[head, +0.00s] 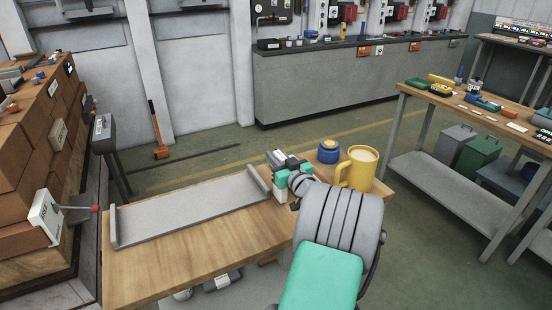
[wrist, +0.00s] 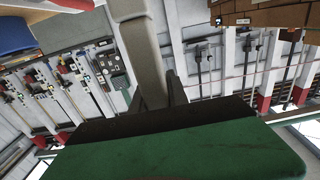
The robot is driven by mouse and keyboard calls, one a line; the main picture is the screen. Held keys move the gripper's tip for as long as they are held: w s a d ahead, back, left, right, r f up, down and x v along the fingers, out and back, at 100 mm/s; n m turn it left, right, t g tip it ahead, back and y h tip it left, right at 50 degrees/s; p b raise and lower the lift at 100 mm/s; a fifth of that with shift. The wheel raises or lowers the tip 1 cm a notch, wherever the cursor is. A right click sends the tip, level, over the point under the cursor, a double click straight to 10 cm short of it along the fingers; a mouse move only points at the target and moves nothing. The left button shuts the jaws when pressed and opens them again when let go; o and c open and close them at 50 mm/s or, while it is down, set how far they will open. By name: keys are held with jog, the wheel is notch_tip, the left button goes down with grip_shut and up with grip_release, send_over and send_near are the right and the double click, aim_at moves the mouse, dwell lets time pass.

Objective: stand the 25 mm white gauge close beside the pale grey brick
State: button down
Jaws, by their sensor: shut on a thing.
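My gripper (head: 286,172) is at the far right end of the grey tray, above the wooden bench. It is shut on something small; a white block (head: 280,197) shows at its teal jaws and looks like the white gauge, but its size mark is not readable. In the wrist view a pale grey-beige upright piece (wrist: 141,50) rises behind a dark edge and a green surface; I cannot tell whether it is a finger or the held thing. I cannot pick out the pale grey brick for certain; my gripper and arm hide that part of the bench.
The long grey tray (head: 190,210) lies empty on the wooden bench (head: 200,265). A yellow mug (head: 361,170) and a blue pot (head: 328,151) stand right of my gripper. Stacked brown bricks (head: 25,165) stand at left. The bench's front left is clear.

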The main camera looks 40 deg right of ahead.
jog(key=shift+f+b, duration=0.3)
jog(key=shift+f, duration=0.25)
jog(key=c, duration=1.3)
grip_release()
